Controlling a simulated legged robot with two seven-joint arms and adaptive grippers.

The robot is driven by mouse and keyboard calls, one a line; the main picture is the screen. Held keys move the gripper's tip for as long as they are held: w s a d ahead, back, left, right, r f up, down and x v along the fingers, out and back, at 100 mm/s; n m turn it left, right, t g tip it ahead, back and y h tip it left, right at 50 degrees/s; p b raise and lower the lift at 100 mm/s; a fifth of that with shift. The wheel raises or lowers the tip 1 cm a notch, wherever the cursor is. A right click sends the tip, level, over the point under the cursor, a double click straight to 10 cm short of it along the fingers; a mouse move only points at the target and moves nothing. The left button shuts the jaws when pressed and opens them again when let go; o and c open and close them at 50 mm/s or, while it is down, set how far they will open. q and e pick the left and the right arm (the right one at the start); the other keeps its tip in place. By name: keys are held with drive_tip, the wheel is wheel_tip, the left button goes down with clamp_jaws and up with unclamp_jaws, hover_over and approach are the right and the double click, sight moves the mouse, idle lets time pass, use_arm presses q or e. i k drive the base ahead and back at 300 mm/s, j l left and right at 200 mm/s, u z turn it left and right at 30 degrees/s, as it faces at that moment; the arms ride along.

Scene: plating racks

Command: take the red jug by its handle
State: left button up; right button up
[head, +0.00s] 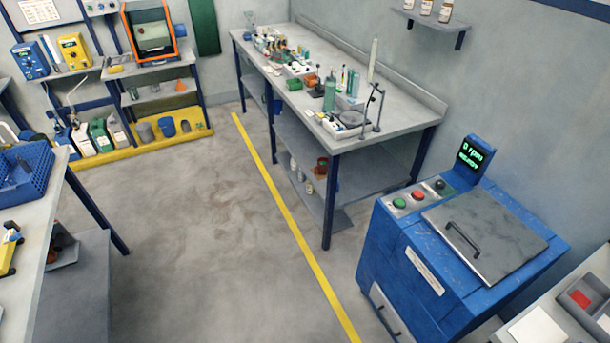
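I see no object that is clearly a red jug. A small dark red and green container (322,168) stands on the lower shelf of the long bench; it is too small to tell what it is or whether it has a handle. Several jugs or canisters stand at the back left, among them a green one (100,137) and a white one (82,141). Neither of my grippers shows in the head view.
The long bench (400,118) holds bottles and a stand. A blue machine (400,260) with a lid stands at the right. A table with a blue basket (25,175) is at the left. Open floor (200,230) lies between, crossed by a yellow line (290,230).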

sight(322, 166)
drive_tip(key=i+j+z, duration=0.1)
drive_tip(key=i+z, duration=0.2)
drive_tip(key=i, duration=0.25)
drive_tip(key=i+j+z, duration=0.2)
drive_tip(key=z, duration=0.25)
drive_tip(key=i+j+z, duration=0.2)
drive_tip(key=j+z, duration=0.2)
drive_tip(key=l, duration=0.1)
